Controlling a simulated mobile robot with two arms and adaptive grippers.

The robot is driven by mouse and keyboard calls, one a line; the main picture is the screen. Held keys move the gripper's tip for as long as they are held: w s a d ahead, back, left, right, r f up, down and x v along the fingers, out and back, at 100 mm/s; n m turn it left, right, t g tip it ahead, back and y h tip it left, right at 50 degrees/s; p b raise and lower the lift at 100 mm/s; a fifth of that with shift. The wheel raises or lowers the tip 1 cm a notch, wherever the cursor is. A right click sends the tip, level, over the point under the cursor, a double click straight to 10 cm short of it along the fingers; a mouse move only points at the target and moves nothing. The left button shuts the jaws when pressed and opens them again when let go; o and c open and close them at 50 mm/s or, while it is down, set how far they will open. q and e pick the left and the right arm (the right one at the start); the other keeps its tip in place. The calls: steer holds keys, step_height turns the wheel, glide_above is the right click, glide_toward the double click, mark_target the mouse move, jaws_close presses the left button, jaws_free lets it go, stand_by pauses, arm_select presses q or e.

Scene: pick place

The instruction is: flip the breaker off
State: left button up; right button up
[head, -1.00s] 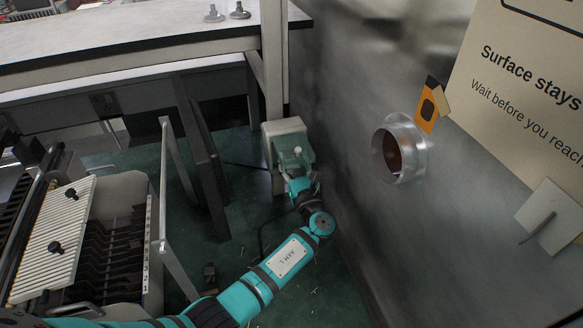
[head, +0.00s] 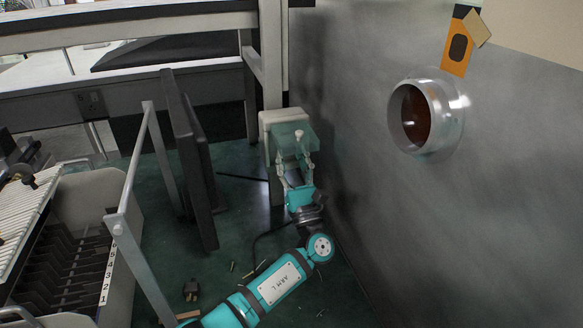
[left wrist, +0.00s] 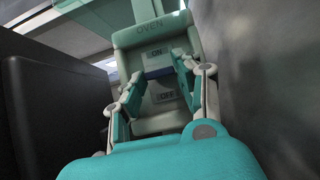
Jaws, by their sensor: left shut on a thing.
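The breaker box (head: 268,122) is a pale case low against the metal wall. A clear greenish cover (head: 297,136) stands out from its front, above my fingers. In the left wrist view, the breaker box (left wrist: 150,122) reads OVEN at the top, with an ON label and an OFF label below it. A dark blue strip, seemingly the breaker switch (left wrist: 158,73), lies between the labels. My left gripper (head: 298,163) reaches up to the box front. My right gripper is out of view.
A round metal duct (head: 430,115) sticks out of the wall at the right. Dark upright panels (head: 190,160) stand left of the box. A slotted rack (head: 60,240) is at the lower left. A bench leg (head: 270,60) rises behind the box. A small dark plug (head: 191,290) lies on the floor.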

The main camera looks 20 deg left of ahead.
arm_select(q)
steer(key=shift+r, duration=0.1)
steer(key=o, duration=1.1)
steer(key=shift+o, duration=0.2)
steer(key=v, duration=1.2)
